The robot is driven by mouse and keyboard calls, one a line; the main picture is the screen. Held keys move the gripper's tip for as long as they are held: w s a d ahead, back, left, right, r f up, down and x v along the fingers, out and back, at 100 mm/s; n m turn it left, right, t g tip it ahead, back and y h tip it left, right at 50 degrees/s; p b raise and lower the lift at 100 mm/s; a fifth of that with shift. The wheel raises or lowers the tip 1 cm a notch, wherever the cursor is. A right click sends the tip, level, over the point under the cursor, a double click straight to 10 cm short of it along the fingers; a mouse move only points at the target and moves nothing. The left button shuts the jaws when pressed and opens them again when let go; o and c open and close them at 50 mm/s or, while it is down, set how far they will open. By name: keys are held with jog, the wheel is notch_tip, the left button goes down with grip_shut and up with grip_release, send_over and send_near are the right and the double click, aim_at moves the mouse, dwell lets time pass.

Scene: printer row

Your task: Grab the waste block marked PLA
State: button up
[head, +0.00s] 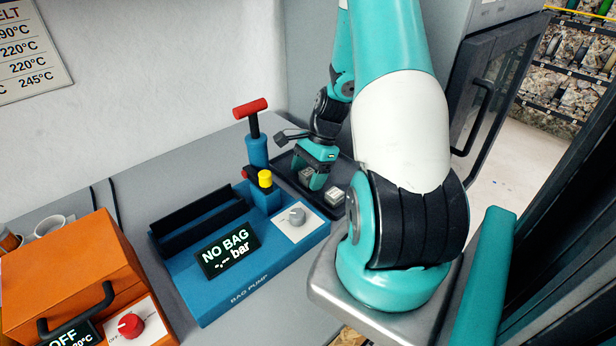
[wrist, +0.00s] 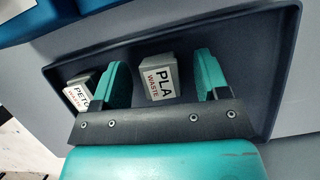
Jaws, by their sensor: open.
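The grey waste block marked PLA (wrist: 160,78) lies in the dark tray (wrist: 285,60) in the wrist view, its white label facing the camera. My gripper (wrist: 163,62) is open, with one teal finger on each side of this block. Gaps show between the block and both fingers. A second grey block, with a label reading PET and a partly hidden letter (wrist: 80,90), lies just outside the left finger. In the head view my gripper (head: 314,176) is low over the tray (head: 285,172), and a block (head: 335,195) lies beside it.
A blue bag pump (head: 215,285) with a red-handled lever (head: 251,108) stands left of the tray. An orange box (head: 65,275) with a black handle is at the lower left. The pale wall is behind.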

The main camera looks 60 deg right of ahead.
jog(key=c, duration=1)
